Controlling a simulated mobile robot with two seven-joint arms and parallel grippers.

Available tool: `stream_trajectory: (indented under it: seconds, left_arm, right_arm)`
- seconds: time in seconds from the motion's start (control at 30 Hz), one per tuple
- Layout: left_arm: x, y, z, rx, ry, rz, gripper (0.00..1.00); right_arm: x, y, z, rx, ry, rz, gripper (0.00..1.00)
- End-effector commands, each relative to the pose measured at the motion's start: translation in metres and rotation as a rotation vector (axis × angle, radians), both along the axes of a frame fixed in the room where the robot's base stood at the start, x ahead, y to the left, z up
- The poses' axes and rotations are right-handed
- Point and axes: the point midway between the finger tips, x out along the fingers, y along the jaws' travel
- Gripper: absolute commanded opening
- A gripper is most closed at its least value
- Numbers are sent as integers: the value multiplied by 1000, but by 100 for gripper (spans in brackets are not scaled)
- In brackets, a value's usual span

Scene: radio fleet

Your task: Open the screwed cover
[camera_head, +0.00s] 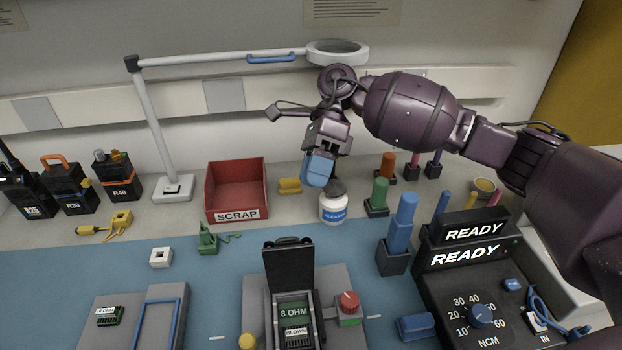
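My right gripper (319,168) hangs from the arm that comes in from the right, with its blue end pointing down. It is just above and left of the dark cap (337,187) of the white cleaner jar (333,208). I cannot tell whether it touches the cap, or whether its fingers are apart. A black cover (289,268) stands raised at the back of a device (294,312) in the front middle. Under it, a green part marked 8 OHM and a label reading BLOWN are exposed. My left gripper is not in view.
A red scrap bin (237,193) and a magnifier lamp (160,130) stand at the back left. Radios (67,187) line the far left. A driver holder (393,257) and a torque unit (478,285) are at right. Blue mat (200,297) is partly clear.

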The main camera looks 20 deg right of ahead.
Motion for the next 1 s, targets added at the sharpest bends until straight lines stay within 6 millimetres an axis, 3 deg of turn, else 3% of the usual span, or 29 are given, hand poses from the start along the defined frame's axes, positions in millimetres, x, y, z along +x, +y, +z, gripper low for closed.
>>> stream_trajectory:
  seconds: [1.0]
  left_arm:
    - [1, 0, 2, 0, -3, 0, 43]
  right_arm:
    - [6, -6, 16, 1, -14, -12, 34]
